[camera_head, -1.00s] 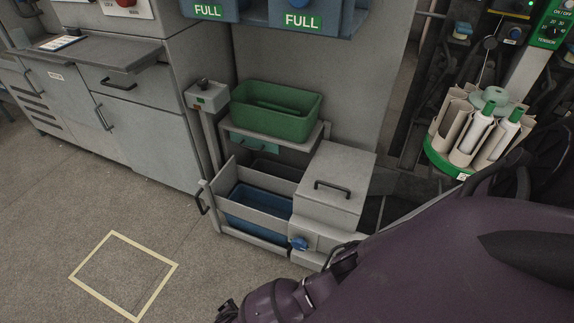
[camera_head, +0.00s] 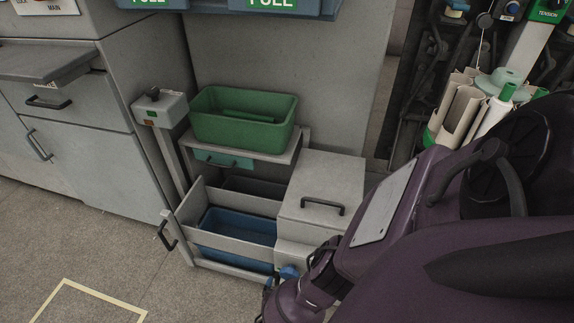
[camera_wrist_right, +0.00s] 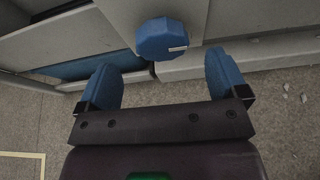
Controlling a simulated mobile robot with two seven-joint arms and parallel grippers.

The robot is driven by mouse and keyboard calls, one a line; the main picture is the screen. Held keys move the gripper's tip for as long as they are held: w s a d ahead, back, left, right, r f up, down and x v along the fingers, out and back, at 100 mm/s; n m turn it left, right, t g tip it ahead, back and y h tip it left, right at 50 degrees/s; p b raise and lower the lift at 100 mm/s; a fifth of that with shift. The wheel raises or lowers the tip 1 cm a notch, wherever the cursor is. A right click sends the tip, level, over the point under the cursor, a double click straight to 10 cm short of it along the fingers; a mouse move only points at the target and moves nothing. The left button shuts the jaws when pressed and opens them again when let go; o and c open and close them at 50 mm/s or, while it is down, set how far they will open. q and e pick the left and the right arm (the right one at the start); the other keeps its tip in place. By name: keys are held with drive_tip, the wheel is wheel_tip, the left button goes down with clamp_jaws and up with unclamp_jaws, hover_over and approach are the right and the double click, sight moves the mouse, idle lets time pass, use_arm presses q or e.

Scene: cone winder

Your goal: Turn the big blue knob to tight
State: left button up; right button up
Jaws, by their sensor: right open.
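The big blue knob (camera_wrist_right: 162,38) shows in the right wrist view on the front of a grey housing, with a small pale mark near its lower edge. It also shows in the head view (camera_head: 289,272), low on the grey box and partly hidden by my right arm. My right gripper (camera_wrist_right: 166,78) is open, its two blue fingertips apart. The knob lies ahead of the gap between them, and no contact shows. In the head view my right arm covers most of this gripper. My left gripper is not in view.
Beside the knob is an open drawer with a blue bin (camera_head: 236,238). Above it a green tray (camera_head: 243,118) sits on a shelf. The grey box (camera_head: 320,190) has a black handle on its lid. Floor at left is clear, with a yellow taped outline (camera_head: 100,300).

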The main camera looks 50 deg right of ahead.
sight(290, 277)
drive_tip(key=x, duration=0.2)
drive_tip(key=b+x, duration=0.1)
drive_tip(key=x, duration=0.2)
drive_tip(key=shift+s+d+f+b, duration=0.1)
drive_tip(key=shift+s+f+b, duration=0.05)
drive_tip(key=shift+f+b, duration=0.2)
drive_tip(key=shift+w+d, duration=0.35)
drive_tip(key=shift+d, duration=0.15)
drive_tip(key=c, duration=0.9)
drive_tip(key=shift+s+f+m+t+y, duration=0.15)
drive_tip(key=shift+m+t+y, duration=0.15)
drive_tip(key=shift+m+t, duration=0.7)
drive_tip(key=shift+s+m+t, duration=0.1)
drive_tip(key=shift+m+t, duration=0.4)
drive_tip(key=shift+m, duration=0.8)
